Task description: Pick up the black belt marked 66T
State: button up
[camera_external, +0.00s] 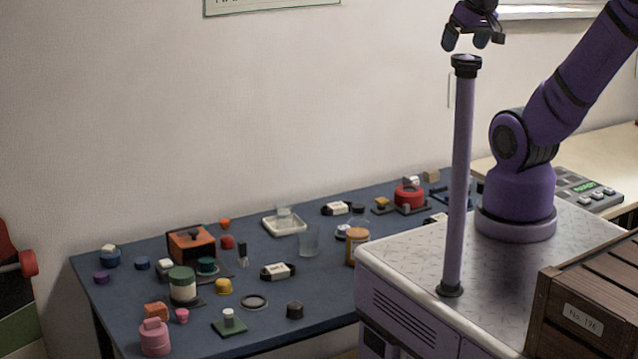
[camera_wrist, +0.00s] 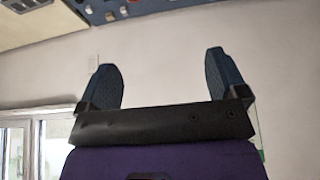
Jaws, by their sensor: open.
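No marking 66T is legible, so I cannot tell for sure which thing is the belt. A dark flat ring (camera_external: 254,302) lies near the front of the blue table. Several black things with white labels also lie there: one near the middle (camera_external: 278,271), one farther back (camera_external: 337,208), and one partly hidden beside my base (camera_external: 435,218). My gripper (camera_external: 466,40) is open and empty, raised high above the table at the upper right. In the wrist view its two fingers (camera_wrist: 160,80) stand wide apart with only wall between them.
The blue table (camera_external: 330,285) is crowded. It holds an orange box (camera_external: 192,245), a green-lidded jar (camera_external: 183,286), a glass (camera_external: 309,241), an amber jar (camera_external: 357,247), a white tray (camera_external: 285,222) and a pink bottle (camera_external: 155,337). A wooden crate (camera_external: 583,300) stands at the right.

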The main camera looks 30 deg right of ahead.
jog(key=shift+o, duration=0.3)
jog(key=w+a+f+g+y, duration=0.1)
jog(key=w+a+f, duration=0.15)
jog(key=w, duration=0.35)
jog(key=w+a+f+g, duration=0.1)
jog(key=w+a, duration=0.3)
jog(key=w, duration=0.2)
jog(key=g+h, duration=0.1)
jog(key=g, duration=0.2)
send_over(277, 268)
notch_tip(277, 268, down, 39)
jog(key=shift+m, duration=0.4)
jog(key=f, duration=0.6)
jog(key=shift+s+a, duration=0.1)
jog(key=shift+s, duration=0.2)
jog(key=shift+w+f, duration=0.15)
jog(key=shift+f, duration=1.25)
jog(key=shift+w+f, duration=0.15)
jog(key=shift+f, duration=1.2)
